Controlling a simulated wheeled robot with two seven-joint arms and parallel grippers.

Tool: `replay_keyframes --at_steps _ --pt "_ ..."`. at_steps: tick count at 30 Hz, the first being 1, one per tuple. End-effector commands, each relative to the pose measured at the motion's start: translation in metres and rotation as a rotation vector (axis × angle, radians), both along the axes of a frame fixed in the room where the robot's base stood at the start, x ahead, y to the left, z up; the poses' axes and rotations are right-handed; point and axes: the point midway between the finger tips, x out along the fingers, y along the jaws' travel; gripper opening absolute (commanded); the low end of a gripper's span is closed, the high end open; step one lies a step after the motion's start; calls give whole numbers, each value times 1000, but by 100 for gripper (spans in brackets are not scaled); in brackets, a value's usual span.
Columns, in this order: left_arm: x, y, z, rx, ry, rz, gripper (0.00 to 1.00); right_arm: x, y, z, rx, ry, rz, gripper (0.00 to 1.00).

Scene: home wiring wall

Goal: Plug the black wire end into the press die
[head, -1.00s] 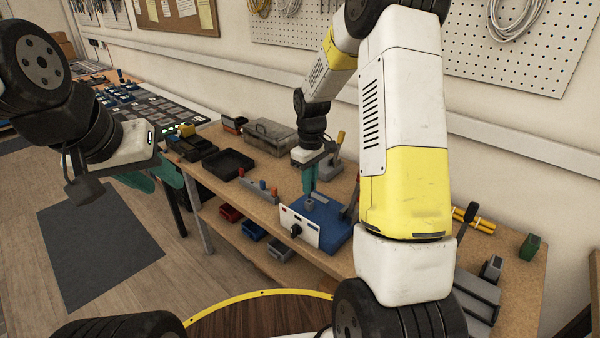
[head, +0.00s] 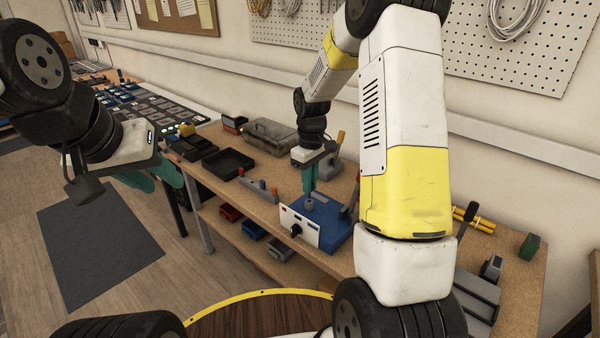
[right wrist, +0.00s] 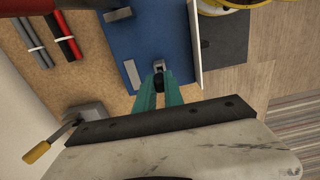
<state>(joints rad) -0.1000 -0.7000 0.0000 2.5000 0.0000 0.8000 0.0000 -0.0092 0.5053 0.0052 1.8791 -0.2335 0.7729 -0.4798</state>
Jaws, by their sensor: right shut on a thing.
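My right gripper (head: 309,188) points down over the blue base (head: 335,222) of the press. In the right wrist view its teal fingers (right wrist: 158,88) are shut on a small black piece, the black wire end (right wrist: 158,80). A small grey metal block, the press die (right wrist: 158,65), is right at the fingertips; it also shows in the head view (head: 308,205). I cannot tell whether the wire end is inside the die or only against it. My left gripper (head: 160,182) hangs at the left, away from the bench, empty, with its teal fingers apart.
A white panel (head: 298,229) with a black knob fronts the blue base. A grey tool (right wrist: 85,118) with a yellow handle stands close by. Black and red tubes (right wrist: 62,35) lie on the bench. A black tray (head: 230,163) and grey case (head: 270,136) stand further back.

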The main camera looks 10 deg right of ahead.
Motion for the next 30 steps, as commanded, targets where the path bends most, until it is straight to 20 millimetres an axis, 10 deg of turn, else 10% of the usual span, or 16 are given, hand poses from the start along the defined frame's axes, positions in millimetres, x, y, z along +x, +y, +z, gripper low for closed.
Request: replay_keyframes --at_steps 30 --pt "0 0 0 0 0 0 36 0 0 -24 0 0 0 0"
